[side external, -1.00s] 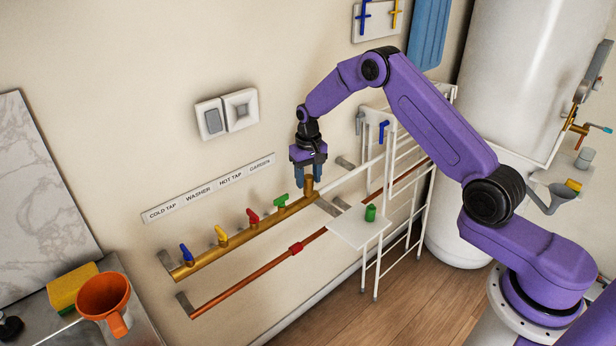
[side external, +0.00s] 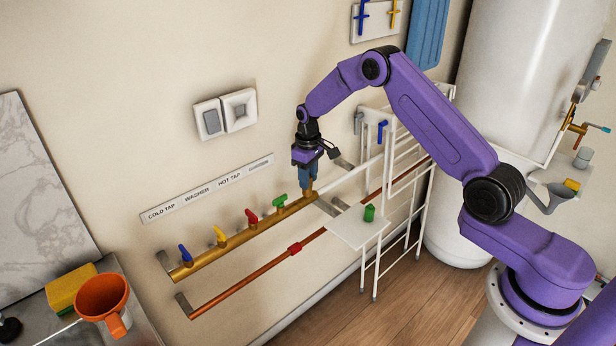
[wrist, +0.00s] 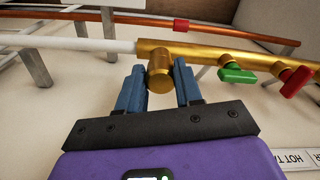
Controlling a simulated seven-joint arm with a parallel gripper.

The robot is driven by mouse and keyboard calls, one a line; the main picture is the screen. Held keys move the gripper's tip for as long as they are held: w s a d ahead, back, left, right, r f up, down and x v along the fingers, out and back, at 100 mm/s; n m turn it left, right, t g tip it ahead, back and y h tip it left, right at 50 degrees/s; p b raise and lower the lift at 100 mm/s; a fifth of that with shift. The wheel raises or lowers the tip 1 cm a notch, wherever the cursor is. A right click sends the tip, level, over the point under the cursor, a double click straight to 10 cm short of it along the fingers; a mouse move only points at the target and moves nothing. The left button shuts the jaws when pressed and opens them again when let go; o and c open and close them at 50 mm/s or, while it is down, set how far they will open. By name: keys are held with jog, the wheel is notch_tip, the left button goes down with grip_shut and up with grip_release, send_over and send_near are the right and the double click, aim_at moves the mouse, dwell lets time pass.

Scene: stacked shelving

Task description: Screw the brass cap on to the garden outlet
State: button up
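The brass cap (wrist: 160,77) is a short round brass piece at the garden end of the brass pipe (side external: 231,239). It sits against that end, and the join with the outlet is hard to make out. My gripper (wrist: 160,72) points down at it, with blue fingers close on both sides. In the side external view, my gripper (side external: 307,187) hides most of the cap.
Green (side external: 279,201), red (side external: 252,216), yellow (side external: 220,236) and blue (side external: 185,252) tap handles line the pipe. A copper pipe (side external: 250,272) runs below. A small white shelf (side external: 350,232) bearing a green piece (side external: 369,213) and a white rack (side external: 415,200) stand to the right.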

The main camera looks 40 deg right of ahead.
jog(key=m, duration=0.3)
jog(key=shift+a+m, duration=0.25)
jog(key=shift+m, duration=0.15)
jog(key=m, duration=0.4)
jog(key=shift+a, duration=0.15)
jog(key=o, duration=1.1)
jog(key=shift+c, duration=0.2)
